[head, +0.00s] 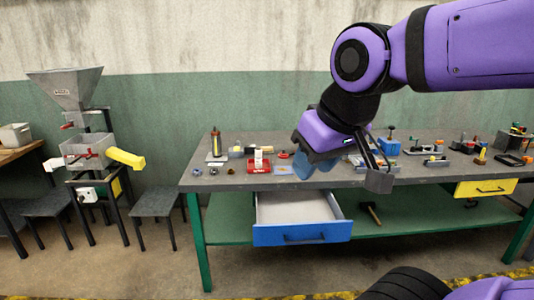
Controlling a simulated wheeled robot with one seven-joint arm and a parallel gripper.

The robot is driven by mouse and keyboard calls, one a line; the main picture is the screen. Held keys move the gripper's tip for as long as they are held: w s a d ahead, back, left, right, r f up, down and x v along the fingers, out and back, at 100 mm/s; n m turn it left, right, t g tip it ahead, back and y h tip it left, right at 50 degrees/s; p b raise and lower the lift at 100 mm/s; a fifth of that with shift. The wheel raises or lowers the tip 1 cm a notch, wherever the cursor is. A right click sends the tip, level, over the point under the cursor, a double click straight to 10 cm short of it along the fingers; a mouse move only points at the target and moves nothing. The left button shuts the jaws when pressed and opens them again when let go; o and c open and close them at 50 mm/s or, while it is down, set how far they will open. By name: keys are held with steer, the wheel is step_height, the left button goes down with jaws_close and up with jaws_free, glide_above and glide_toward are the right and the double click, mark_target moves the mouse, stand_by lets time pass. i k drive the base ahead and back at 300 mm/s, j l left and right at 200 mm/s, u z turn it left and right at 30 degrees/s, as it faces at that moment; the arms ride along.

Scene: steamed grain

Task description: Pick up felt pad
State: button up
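I cannot pick out the felt pad with certainty. A small flat blue-grey piece (282,170) lies on the grey workbench (225,184), just left of my gripper, and may be it.
A blue-fronted drawer (302,234) stands open below the bench front. A red-and-white item (259,161) and a tall yellow-black bottle (215,144) stand left of my gripper. Several tools crowd the bench's right side. A hammer (371,212) lies on the green lower shelf (410,218).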

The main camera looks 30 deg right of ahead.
mark_target(266, 149)
steer(key=i+j+z, duration=0.35)
steer(key=i, duration=0.35)
steer(key=i+j+z, duration=0.35)
steer(key=i+j, duration=0.25)
steer(key=j, duration=0.15)
steer(key=i+j+z, duration=0.35)
steer(key=i+j, duration=0.2)
steer(key=j, duration=0.3)
